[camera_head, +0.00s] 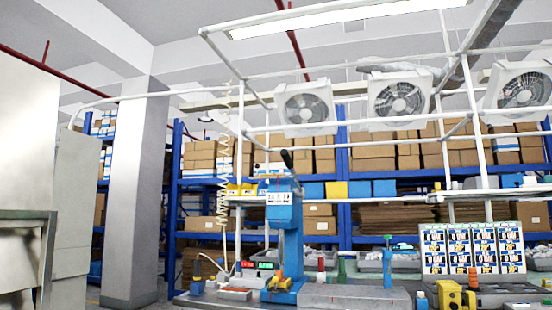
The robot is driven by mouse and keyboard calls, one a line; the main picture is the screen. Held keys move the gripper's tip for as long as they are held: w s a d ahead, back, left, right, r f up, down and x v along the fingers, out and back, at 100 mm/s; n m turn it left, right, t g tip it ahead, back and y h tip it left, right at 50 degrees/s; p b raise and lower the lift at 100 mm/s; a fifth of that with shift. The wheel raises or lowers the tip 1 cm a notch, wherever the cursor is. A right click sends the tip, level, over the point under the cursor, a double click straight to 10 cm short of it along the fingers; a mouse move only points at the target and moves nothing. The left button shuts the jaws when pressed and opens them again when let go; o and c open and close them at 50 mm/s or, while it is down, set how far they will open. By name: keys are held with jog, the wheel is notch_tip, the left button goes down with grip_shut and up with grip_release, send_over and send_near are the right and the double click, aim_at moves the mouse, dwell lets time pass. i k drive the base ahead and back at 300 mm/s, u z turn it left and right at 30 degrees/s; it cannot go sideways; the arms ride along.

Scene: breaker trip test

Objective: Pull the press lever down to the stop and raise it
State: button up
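A blue bench press (291,237) stands upright on the workbench, a little left of and below the middle of the head view. A white label with dark markings is on its head. The press lever (287,159) is a short dark handle at the top of the press head; it points up and leans slightly left. A small orange part (276,278) is at the foot of the press. My gripper is not in view, and nothing is seen touching the lever.
The grey workbench top (355,297) holds small devices with digital displays (265,265) left of the press. A board of labelled cards (472,248) stands right, with a yellow device (450,294) before it. A white frame with fans (305,106) hangs above. A pillar (136,190) stands left.

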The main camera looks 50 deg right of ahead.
aim_at(284, 154)
jog(key=u, duration=0.05)
jog(key=i, duration=1.2)
jog(key=z, duration=0.6)
jog(key=i, duration=0.8)
jog(key=z, duration=0.7)
